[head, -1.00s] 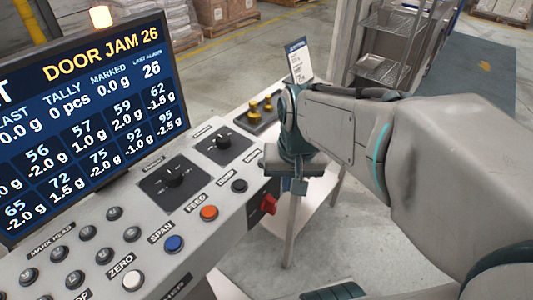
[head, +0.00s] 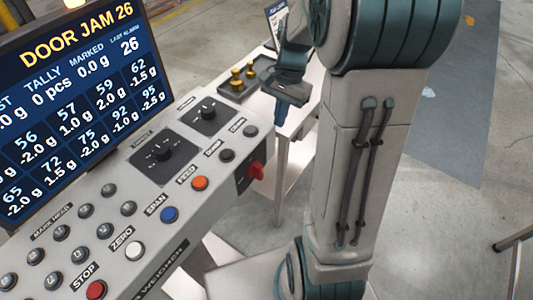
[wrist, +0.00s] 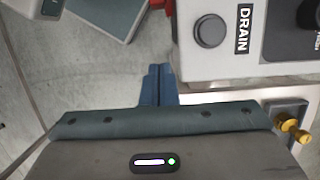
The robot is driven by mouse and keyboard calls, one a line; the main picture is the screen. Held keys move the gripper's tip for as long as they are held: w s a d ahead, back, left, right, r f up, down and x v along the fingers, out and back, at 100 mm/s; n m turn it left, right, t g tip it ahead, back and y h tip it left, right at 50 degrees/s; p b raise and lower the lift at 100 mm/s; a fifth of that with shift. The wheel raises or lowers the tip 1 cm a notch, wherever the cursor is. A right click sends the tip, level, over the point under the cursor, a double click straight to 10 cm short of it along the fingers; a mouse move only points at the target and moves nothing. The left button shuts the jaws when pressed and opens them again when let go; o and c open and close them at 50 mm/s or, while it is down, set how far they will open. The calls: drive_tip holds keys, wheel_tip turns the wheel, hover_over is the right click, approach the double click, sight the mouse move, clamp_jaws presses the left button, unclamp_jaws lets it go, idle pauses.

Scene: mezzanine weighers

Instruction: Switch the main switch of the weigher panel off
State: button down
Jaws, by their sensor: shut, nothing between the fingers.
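The weigher panel (head: 120,225) fills the left of the head view. A red switch handle (head: 257,171) sits on a dark plate on the panel's right end face; I take it as the main switch. Its exact setting is hard to read. A bit of the red handle (wrist: 157,4) shows at the top edge of the wrist view. My gripper (head: 280,114) is beyond the panel's far right corner, pointing down, apart from the handle. In the wrist view its blue fingers (wrist: 158,78) are together and empty, beside the panel's end face.
The panel top carries several buttons, including a red STOP button (head: 96,289), and black rotary knobs (head: 165,153). A screen (head: 65,110) stands behind. A side table with brass weights on a tray (head: 236,86) is under and beside my gripper. Open floor lies right.

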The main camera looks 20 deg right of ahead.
sight(257, 171)
drive_tip(key=shift+s+a+f+p, duration=0.35)
drive_tip(key=shift+s+a+f, duration=0.45)
drive_tip(key=shift+f, duration=0.8)
drive_tip(key=shift+s+a+f+p, duration=0.4)
drive_tip(key=shift+a+f, duration=0.55)
drive_tip(key=shift+f, duration=0.7)
drive_tip(key=shift+s+a+f+p, duration=0.25)
drive_tip(key=shift+s+a+f, duration=0.55)
drive_tip(key=shift+f, duration=0.8)
drive_tip(key=shift+w+a, duration=0.1)
drive_tip(key=shift+w, duration=0.1)
